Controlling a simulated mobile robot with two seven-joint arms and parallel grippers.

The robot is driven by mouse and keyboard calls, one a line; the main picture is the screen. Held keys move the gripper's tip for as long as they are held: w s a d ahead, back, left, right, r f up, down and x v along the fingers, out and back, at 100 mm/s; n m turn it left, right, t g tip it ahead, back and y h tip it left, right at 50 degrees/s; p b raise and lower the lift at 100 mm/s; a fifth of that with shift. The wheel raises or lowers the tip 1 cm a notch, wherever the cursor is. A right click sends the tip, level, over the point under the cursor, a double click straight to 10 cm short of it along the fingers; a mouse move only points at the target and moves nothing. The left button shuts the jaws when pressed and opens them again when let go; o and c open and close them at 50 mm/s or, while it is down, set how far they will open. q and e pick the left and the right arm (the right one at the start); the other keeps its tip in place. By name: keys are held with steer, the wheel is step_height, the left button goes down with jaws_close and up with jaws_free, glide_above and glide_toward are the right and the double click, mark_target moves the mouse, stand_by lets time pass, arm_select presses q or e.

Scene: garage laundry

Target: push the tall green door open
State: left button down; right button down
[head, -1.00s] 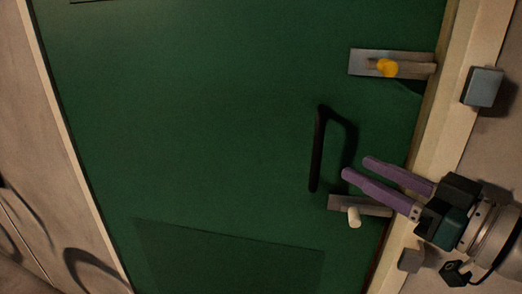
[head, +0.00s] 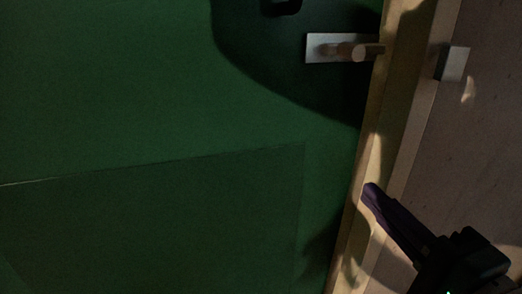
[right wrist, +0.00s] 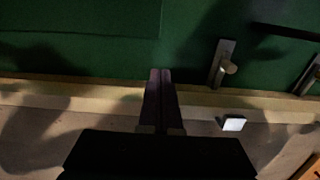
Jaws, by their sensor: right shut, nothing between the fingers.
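The tall green door (head: 150,110) fills most of the head view, and its surface also spans the top of the right wrist view (right wrist: 90,55). A metal latch plate with a small knob (head: 320,48) sits near the door's right edge. It also shows in the right wrist view (right wrist: 222,62). Part of a dark handle (head: 284,5) is cut off at the top of the head view. My right gripper (head: 370,190) is shut and empty, its purple fingers together over the pale door frame, below the latch. In the right wrist view the fingers (right wrist: 160,75) point at the door's edge. My left gripper is not in view.
The pale wooden frame (head: 398,120) runs along the door's right side. A plain wall (head: 475,150) lies to the right. Dark shadows cover parts of the door.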

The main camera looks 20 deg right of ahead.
mark_target(318, 139)
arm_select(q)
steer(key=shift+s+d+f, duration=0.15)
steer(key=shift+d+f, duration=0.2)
arm_select(e)
steer(key=w, duration=0.4)
steer(key=w+d, duration=0.1)
steer(key=w, duration=0.4)
steer(key=w+d, duration=0.1)
steer(key=w, duration=0.3)
steer(key=shift+w+r, duration=0.1)
steer(key=shift+w, duration=0.3)
arm_select(q)
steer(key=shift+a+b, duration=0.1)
steer(key=shift+b, duration=0.2)
